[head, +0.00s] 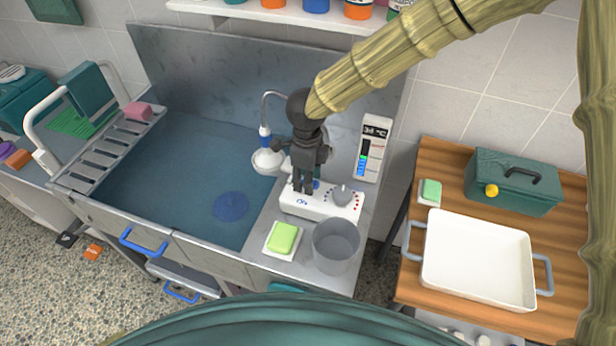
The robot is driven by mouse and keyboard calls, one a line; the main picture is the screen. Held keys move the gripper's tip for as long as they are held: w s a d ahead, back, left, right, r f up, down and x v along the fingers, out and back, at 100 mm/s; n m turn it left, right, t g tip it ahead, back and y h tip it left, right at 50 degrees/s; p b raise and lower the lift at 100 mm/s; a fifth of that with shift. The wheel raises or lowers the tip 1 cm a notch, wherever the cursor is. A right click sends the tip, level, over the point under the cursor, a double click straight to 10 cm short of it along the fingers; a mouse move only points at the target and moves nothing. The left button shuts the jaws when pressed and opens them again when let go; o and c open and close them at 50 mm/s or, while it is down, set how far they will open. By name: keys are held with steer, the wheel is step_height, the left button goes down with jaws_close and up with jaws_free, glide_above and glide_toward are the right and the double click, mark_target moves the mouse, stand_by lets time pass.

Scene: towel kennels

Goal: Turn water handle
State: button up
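A white control box (320,207) stands on the sink's right ledge. It has a grey knob (342,194) on its right, ringed by red marks, and a blue water symbol on its front left. My gripper (303,188) points down at the left part of this box, left of the grey knob. Its fingers are close together. They cover most of whatever handle is there; only a bit of blue (316,184) shows beside them. I cannot tell whether they touch or hold it. A white shower head (268,161) on a curved grey pipe hangs left of my gripper.
The wide blue-grey sink basin (150,165) is left, with a round blue drain (230,207). A grey bucket (336,246) and green soap (284,238) sit in front of the box. A display panel (372,150) stands behind. A white tray (478,262) lies on a wooden table right.

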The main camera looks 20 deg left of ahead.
step_height(320, 180, up, 12)
stand_by(0.7)
steer(key=shift+d, duration=0.1)
stand_by(0.3)
